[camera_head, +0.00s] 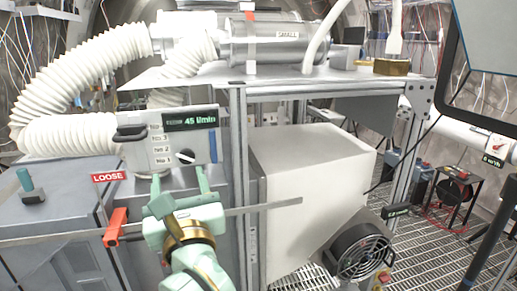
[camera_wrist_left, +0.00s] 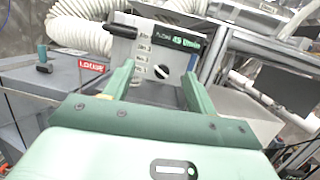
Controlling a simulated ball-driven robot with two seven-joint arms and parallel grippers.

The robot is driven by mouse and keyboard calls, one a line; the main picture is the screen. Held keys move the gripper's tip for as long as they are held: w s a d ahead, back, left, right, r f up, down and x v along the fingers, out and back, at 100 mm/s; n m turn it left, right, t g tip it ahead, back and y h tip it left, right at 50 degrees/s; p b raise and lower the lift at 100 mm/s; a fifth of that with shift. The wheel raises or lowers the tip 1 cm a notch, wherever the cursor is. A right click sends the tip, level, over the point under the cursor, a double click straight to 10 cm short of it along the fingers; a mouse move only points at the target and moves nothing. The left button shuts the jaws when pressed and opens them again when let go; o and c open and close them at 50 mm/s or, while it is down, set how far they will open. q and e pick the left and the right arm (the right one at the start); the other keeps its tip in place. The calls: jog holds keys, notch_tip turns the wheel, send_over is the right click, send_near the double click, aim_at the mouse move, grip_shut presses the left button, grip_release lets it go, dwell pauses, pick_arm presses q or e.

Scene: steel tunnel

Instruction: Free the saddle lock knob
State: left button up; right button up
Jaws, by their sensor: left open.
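No part is labelled as the saddle lock knob, and I cannot tell for sure which it is. A grey box (camera_head: 150,150) with a display reading 45 carries a round black-and-white knob (camera_head: 186,157) at its lower right and a black handle (camera_head: 130,133) at its left. The knob also shows in the left wrist view (camera_wrist_left: 162,71). A red LOOSE label (camera_head: 109,177) is left of the box, above an orange lever (camera_head: 115,228). My left gripper (camera_head: 178,178) is open and empty; its fingers point at the box's lower front, apart from the knob in the picture. My right gripper is out of view.
A ribbed white hose (camera_head: 75,75) joins the box's left side. A teal-handled piece (camera_head: 27,182) stands on the grey cabinet at left. A horizontal metal bar (camera_head: 265,208) crosses by my wrist. A pale block (camera_head: 310,170) and a fan (camera_head: 363,250) are at right.

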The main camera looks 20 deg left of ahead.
pick_arm(q)
notch_tip(320, 180, down, 3)
jog(key=d+n+h, duration=0.1)
jog(key=d+h, duration=0.1)
jog(key=h, duration=0.1)
jog(key=g+b, duration=0.1)
jog(key=b, duration=0.4)
send_near(187, 157)
jog(key=shift+n, duration=0.4)
jog(key=p+x, duration=0.1)
jog(key=x, duration=0.7)
jog(key=shift+w, duration=0.1)
jog(key=shift+a, duration=0.15)
jog(key=c, duration=1)
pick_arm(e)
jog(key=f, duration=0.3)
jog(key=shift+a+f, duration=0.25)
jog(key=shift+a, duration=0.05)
